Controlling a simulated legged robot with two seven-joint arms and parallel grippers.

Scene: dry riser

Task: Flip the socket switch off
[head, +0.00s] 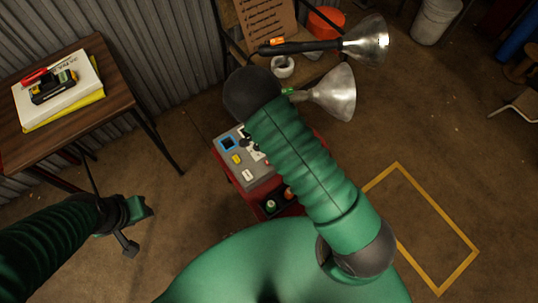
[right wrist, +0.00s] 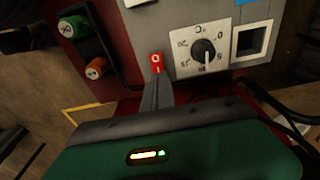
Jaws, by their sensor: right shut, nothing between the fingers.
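A small red rocker switch (right wrist: 156,60) with white marks sits on the grey panel (right wrist: 147,25) in the right wrist view. The same grey panel (head: 262,171) shows in the head view, partly behind my right arm. My right gripper (right wrist: 157,84) is shut and empty, its fingertips right at the lower edge of the red switch. I cannot tell whether they touch, or which way the rocker is tipped. In the head view the right gripper is mostly hidden by my arm. My left gripper (head: 137,229) is open and empty, away from the panel at lower left.
Green (right wrist: 71,27) and orange (right wrist: 95,70) cylinders are at left. A wooden table (head: 107,82) stands left; metal lamps (head: 333,92) are beyond my arm.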

